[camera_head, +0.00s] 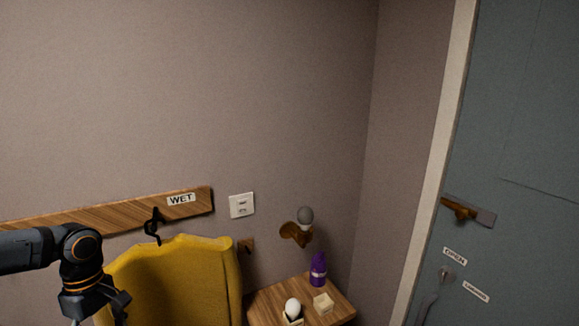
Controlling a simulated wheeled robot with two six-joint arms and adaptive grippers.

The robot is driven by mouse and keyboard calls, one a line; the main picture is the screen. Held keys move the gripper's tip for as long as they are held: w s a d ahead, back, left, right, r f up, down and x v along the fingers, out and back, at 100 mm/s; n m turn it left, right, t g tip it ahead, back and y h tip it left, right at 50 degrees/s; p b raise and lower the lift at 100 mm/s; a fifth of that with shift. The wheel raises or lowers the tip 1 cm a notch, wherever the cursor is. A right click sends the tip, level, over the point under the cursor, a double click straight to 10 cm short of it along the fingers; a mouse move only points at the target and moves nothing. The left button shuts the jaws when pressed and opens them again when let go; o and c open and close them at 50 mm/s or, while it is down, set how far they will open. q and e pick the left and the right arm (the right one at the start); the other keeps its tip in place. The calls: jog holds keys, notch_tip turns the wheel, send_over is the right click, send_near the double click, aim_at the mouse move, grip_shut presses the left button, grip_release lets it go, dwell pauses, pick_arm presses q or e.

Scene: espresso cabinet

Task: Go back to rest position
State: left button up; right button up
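My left arm comes in from the left edge and bends down. My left gripper (98,308) is at the bottom left, in front of the left part of a yellow coat-like cloth (185,285). The bottom edge of the view cuts off its fingertips, so I cannot tell whether it is open or shut, or whether it touches the cloth. My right gripper is not in view.
A wooden board (100,212) labelled WET, with a black hook (153,226), is on the wall above the cloth. A small wooden table (268,303) bears a purple bottle (318,269), a white egg-like object (293,308) and a pale block (323,303). A blue-grey door (525,130) stands right.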

pick_arm(q)
jog(key=s+d+f+m, duration=0.3)
jog(key=f+m, duration=0.2)
jog(key=f, duration=0.3)
jog(key=s+d+f+m, duration=0.3)
jog(key=s+f+m, duration=0.15)
jog(key=f, duration=0.35)
jog(key=d+m+t, duration=0.5)
jog(key=d+m, duration=0.3)
jog(key=d, duration=0.3)
notch_tip(320, 180, down, 31)
jog(key=s+a+y+b, duration=0.1)
jog(key=s+a+b, duration=0.15)
jog(key=b, duration=0.45)
jog(key=s+f+g+b, duration=0.1)
jog(key=s+f+b, duration=0.1)
jog(key=s+f, duration=0.7)
jog(key=s+a+f+g+b, duration=0.1)
jog(key=s+f+b, duration=0.2)
jog(key=s+f, duration=0.6)
notch_tip(320, 180, down, 7)
jog(key=shift+s+a+r, duration=0.1)
jog(key=shift+s+a, duration=0.1)
jog(key=shift+s, duration=0.15)
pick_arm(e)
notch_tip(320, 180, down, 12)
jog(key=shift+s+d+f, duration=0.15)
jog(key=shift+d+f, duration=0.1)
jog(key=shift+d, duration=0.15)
